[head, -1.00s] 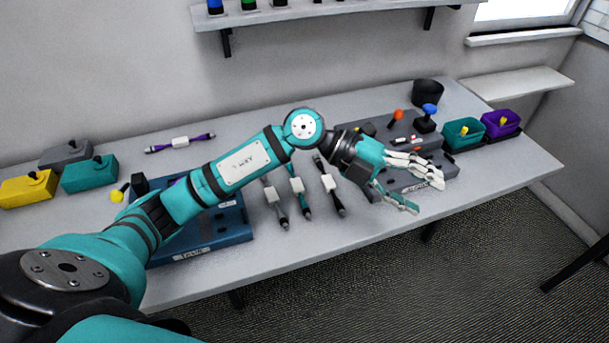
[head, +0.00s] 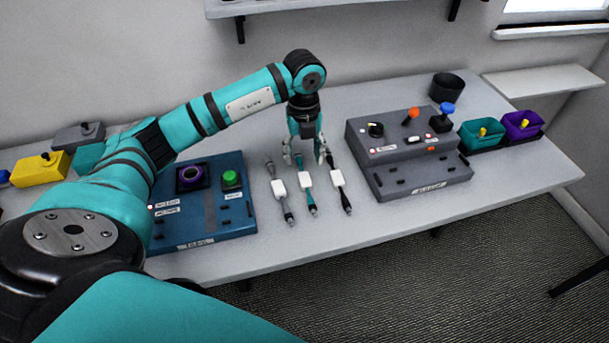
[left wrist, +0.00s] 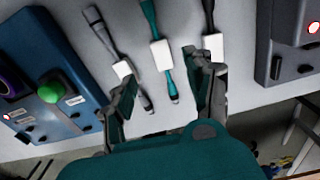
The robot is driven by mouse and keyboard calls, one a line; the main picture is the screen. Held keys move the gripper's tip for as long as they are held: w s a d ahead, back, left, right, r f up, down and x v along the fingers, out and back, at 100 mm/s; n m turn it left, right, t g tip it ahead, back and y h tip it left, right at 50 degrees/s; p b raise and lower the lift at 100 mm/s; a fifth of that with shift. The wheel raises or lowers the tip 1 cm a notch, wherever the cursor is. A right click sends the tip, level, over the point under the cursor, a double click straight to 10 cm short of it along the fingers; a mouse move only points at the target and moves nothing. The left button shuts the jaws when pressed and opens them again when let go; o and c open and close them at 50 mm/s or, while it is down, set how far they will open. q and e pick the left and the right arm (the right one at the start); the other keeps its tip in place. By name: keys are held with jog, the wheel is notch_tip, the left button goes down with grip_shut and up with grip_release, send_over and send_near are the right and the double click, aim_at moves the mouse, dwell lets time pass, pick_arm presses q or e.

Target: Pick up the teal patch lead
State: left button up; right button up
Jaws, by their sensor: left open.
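The teal patch lead (head: 310,197) lies on the table as the middle one of three leads, with a white tag at its middle. In the left wrist view the teal lead (left wrist: 165,76) runs down between my open fingers. A grey lead (head: 284,203) lies to its left and a black lead (head: 342,190) to its right. My left gripper (head: 307,162) points down over the far end of the leads, open and empty. In the left wrist view my left gripper (left wrist: 165,95) has one finger by the grey lead and one by the black lead. My right gripper is not in view.
A blue panel (head: 205,222) with a green button stands left of the leads, and a grey panel (head: 395,165) with an orange knob stands right. Teal (head: 478,143) and purple (head: 530,131) bins sit at the right. Bare table lies in front of the leads.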

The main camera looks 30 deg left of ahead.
aim_at(304, 176)
pick_arm(q)
notch_tip(304, 176, down, 3)
jog(key=shift+r, duration=0.15)
notch_tip(304, 176, down, 4)
jog(key=shift+w+f+p, duration=0.1)
jog(key=shift+p, duration=0.95)
jog(key=shift+f, duration=0.55)
grip_shut()
